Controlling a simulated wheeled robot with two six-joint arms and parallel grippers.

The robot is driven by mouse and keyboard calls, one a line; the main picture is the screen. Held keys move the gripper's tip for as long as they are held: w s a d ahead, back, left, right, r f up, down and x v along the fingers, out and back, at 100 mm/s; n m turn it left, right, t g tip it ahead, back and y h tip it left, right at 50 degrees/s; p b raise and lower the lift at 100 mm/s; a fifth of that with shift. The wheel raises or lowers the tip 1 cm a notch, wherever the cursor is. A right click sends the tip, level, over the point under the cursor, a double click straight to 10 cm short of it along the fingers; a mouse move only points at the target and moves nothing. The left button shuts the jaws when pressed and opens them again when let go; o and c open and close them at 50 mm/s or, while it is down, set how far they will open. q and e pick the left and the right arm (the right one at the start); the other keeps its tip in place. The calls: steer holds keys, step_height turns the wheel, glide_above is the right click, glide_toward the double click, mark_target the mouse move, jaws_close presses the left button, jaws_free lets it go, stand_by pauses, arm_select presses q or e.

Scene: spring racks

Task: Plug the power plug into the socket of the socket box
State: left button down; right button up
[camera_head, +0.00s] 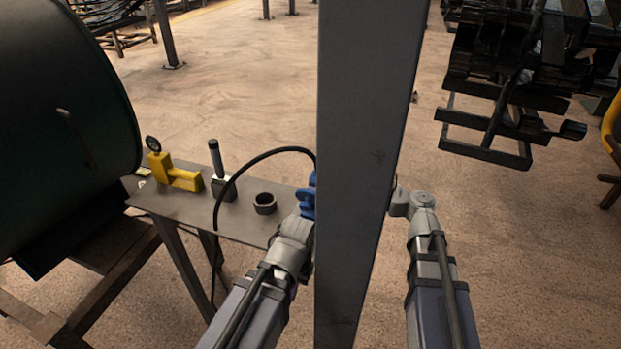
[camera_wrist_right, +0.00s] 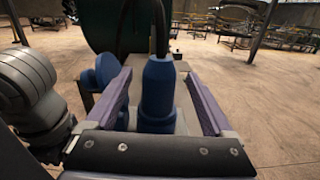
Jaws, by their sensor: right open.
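The blue power plug (camera_wrist_right: 157,95) stands upright in the right wrist view, with a thick black cable leaving its top. My right gripper (camera_wrist_right: 157,80) is open, with one purple finger on each side of the plug and gaps visible. In the head view the grey post hides its fingertips; only my right arm's wrist (camera_head: 410,203) shows beside the post. A blue part (camera_head: 307,196) shows at the post's left edge, next to my left arm; whether it is the socket box is unclear. My left gripper (camera_head: 302,222) is mostly hidden, and its jaws cannot be made out.
A grey post (camera_head: 360,150) blocks the middle of the head view. A small metal table (camera_head: 235,222) carries a yellow gauge tool (camera_head: 180,178), a dark ring (camera_head: 265,203) and a rod on a block (camera_head: 219,172). A large dark drum (camera_head: 60,110) stands left. Racks stand behind.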

steer(key=shift+v, duration=1.4)
